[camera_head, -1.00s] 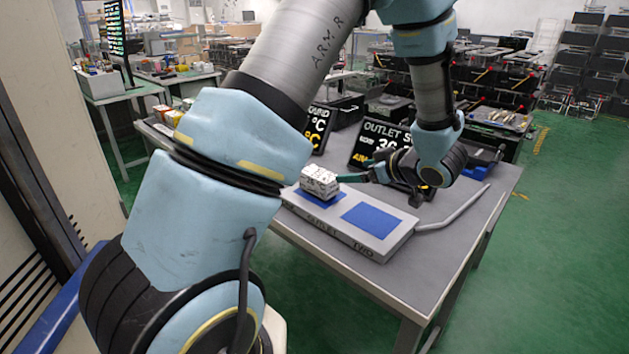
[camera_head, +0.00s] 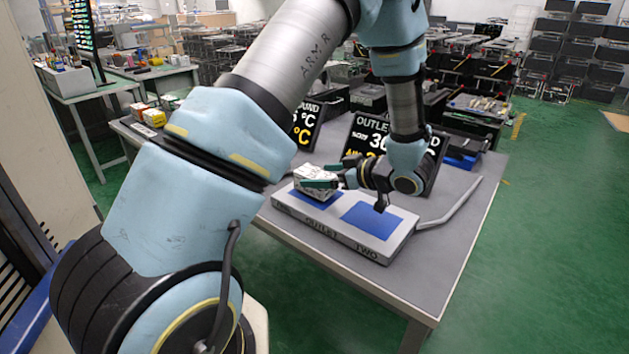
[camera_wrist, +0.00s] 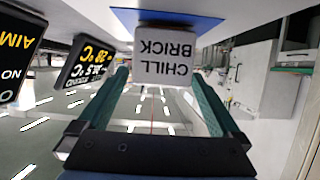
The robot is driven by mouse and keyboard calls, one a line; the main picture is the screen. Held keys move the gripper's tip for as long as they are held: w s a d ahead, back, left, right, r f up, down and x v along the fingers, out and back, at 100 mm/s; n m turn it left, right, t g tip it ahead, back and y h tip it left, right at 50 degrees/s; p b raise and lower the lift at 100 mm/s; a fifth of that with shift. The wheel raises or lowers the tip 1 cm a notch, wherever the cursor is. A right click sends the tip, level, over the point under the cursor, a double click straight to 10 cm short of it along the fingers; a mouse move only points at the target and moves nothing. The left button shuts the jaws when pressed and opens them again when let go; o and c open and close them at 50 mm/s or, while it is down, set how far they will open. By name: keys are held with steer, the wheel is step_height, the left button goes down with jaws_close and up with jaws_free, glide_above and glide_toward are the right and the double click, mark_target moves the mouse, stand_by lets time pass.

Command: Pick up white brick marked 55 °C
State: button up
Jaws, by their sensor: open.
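The white brick (camera_head: 314,173) sits on the left blue pad of the grey outlet block. In the wrist view the white brick (camera_wrist: 163,58) shows a face lettered "CHILL BRICK", upside down in that picture; I cannot read a 55 °C mark on it. My gripper (camera_head: 318,177) is open, with its green fingers on either side of the brick in the head view. In the wrist view the fingers of my gripper (camera_wrist: 160,78) reach toward the brick's left and right sides. I cannot tell whether they touch it.
The grey block (camera_head: 375,250), marked "OUTLET TWO", has an empty blue pad (camera_head: 371,220) on its right and a grey pipe (camera_head: 455,207) at its right end. Black displays (camera_head: 308,125) stand behind it. Orange and white boxes (camera_head: 153,117) stand at the table's far left.

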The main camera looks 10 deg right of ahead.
mark_target(306, 173)
steer(key=x, duration=0.1)
steer(key=p+x, duration=0.1)
steer(key=x, duration=0.2)
steer(key=shift+w+a+r+p, duration=0.15)
steer(key=shift+a+r+p, duration=0.1)
steer(key=shift+p, duration=0.1)
steer(key=shift+w+a+f, duration=0.25)
steer(key=shift+w, duration=0.1)
jaws_close()
